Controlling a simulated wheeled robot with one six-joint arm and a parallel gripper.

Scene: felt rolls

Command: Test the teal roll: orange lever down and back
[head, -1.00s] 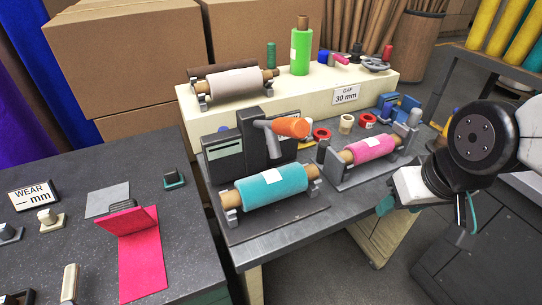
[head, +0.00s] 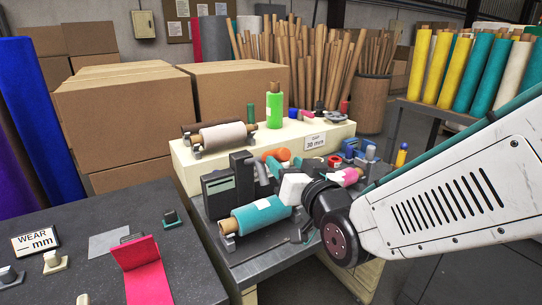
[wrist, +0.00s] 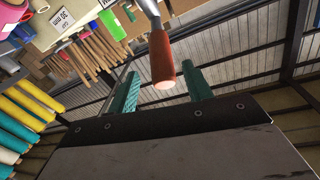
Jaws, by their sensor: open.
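Contact is not visible.
The pink roll (head: 347,176) is partly hidden behind my gripper. A cream shelf (head: 315,155) behind carries a white roll (head: 222,136) and a green roll (head: 275,108). At the left a dark table holds pink felt (head: 148,280) and a WEAR sign (head: 36,242).

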